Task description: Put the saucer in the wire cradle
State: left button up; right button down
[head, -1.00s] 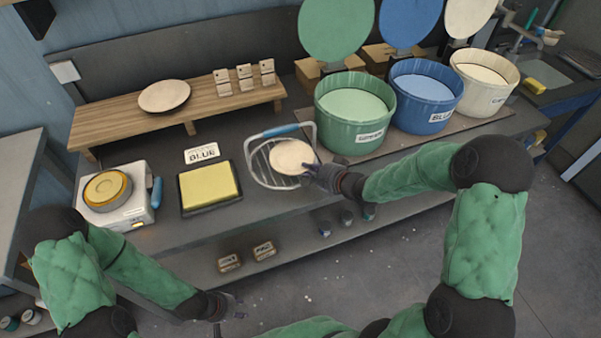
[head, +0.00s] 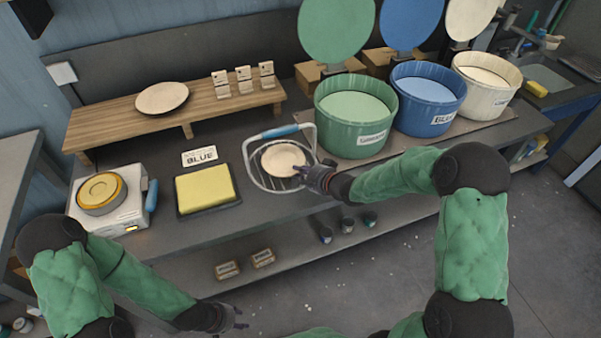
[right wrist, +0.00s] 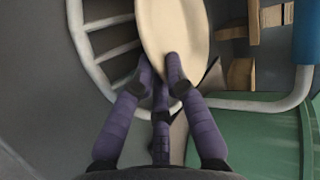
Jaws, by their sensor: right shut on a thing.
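The cream saucer (head: 283,158) is over the wire cradle (head: 256,178), inside its outline in the head view. The cradle is a grey wire frame with a blue handle, standing on the bench. My right gripper (head: 308,171) is shut on the saucer's right edge. In the right wrist view, the purple fingers (right wrist: 160,80) pinch the near rim of the saucer (right wrist: 172,28), with cradle wires (right wrist: 110,50) beside and below it. I cannot tell whether the saucer touches the wires. My left gripper (head: 234,318) hangs empty in front of the bench, its fingers apart.
Green (head: 355,130), blue (head: 428,110) and white (head: 484,85) tubs with raised lids stand right of the cradle. A yellow sponge in a tray (head: 206,190), a label card and a hotplate device (head: 110,205) are left. A wooden shelf (head: 215,103) holding a plate stands behind.

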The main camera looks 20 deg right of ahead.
jog(key=c, duration=1.3)
grip_release()
jog(key=shift+f, duration=0.1)
jog(key=shift+o, duration=0.2)
jog(key=shift+s+d+r, duration=0.1)
jog(key=shift+s+r, duration=0.05)
jog(key=shift+r, duration=0.1)
jog(key=p+v, duration=0.4)
jog(key=v, duration=0.7)
jog(key=shift+s+d+r+p, duration=0.1)
jog(key=shift+s+r+p, duration=0.05)
jog(key=shift+s+p, duration=0.15)
